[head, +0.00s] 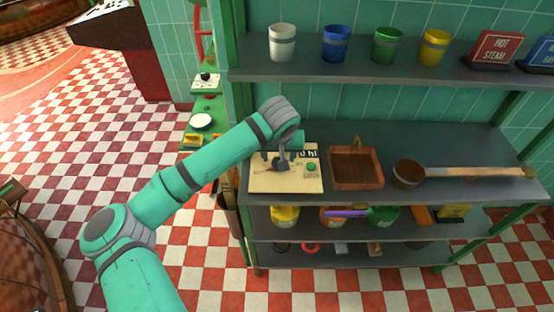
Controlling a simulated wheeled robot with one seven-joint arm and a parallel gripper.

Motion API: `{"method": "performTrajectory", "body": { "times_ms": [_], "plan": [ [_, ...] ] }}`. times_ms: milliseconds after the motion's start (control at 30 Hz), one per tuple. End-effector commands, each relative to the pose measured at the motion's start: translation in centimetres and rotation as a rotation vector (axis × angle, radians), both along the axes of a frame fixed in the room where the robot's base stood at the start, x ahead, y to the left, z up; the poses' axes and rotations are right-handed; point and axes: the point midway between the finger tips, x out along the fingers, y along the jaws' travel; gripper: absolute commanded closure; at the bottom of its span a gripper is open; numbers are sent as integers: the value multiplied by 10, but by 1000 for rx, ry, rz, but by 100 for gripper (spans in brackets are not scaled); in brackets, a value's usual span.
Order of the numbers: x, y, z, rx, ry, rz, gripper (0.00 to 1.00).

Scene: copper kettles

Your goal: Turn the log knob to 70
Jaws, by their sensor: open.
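A beige panel (300,184) lies on the middle shelf, at its left end. Dark lettering, partly covered, shows at its upper right, and a small green round piece (311,167) sits on its right side. My gripper (281,165) is over the middle of this panel, pointing down, with its jaws open. The log knob cannot be made out; my gripper and wrist cover the middle of the panel. I cannot tell whether the fingers touch anything there. The knob's setting and any scale marks cannot be read.
On the same shelf, a wooden tray (356,184) stands just right of the panel, then a long-handled ladle (408,174). The upper shelf (400,62) holds cups and signs above my wrist. A green unit with a white dial (201,121) stands left.

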Motion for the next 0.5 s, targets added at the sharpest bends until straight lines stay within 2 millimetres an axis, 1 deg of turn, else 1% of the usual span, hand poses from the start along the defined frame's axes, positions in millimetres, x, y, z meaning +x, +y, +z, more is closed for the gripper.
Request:
{"method": "performTrajectory", "body": {
  "times_ms": [33,100,200,333,500],
  "plan": [
    [3,0,-8,2,1,1,45],
    [7,1,-17,2,1,1,45],
    [11,1,-28,2,0,1,45],
    [15,2,-36,0,-1,2,45],
    [16,3,-39,1,-1,3,45]
  ]
}}
